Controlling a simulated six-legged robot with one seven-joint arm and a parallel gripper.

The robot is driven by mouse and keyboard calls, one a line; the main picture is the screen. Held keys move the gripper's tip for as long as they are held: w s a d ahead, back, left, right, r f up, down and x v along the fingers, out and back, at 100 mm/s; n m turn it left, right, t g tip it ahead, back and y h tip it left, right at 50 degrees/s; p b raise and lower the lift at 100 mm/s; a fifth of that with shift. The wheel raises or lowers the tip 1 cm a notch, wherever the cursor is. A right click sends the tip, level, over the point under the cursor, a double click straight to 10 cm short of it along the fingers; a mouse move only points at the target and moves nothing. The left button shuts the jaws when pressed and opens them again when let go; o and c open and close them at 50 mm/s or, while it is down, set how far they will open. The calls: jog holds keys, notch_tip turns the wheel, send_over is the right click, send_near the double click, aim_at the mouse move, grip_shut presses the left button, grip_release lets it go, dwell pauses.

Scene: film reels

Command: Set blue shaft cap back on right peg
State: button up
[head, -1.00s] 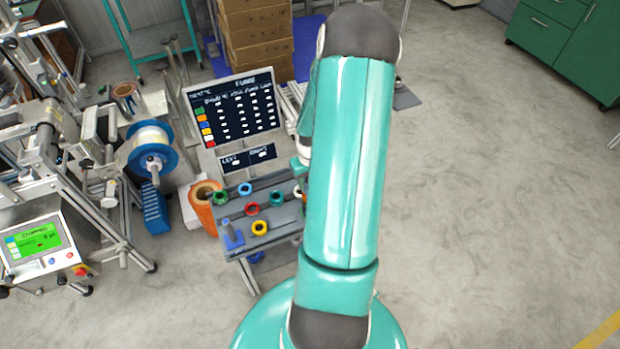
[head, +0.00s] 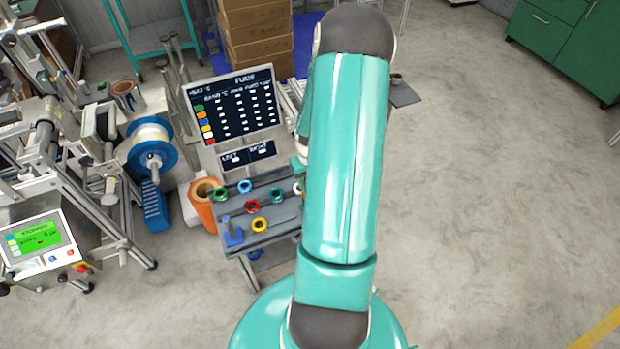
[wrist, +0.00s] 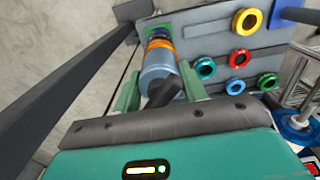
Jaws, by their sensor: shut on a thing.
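In the wrist view my gripper (wrist: 160,90) has its green fingers on either side of the pale blue shaft cap (wrist: 158,64), a short cylinder. The cap points toward the right peg's green base (wrist: 155,28). An orange ring (wrist: 160,44) and a dark blue ring (wrist: 158,33) sit between the cap and that base, in line with the cap. The cap's far end appears at the orange ring; I cannot tell whether they touch or whether the cap is on the peg.
The grey rack board (head: 275,234) holds loose rings: red (head: 252,206), yellow (head: 260,225), green (head: 221,194) and blue (head: 245,186). The left peg's blue base (head: 233,232) is at its left edge. A dark chart panel (head: 236,105) stands behind. Floor right is clear.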

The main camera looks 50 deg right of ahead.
jog(key=o, duration=1.2)
notch_tip(320, 180, up, 14)
jog(key=shift+f, duration=0.1)
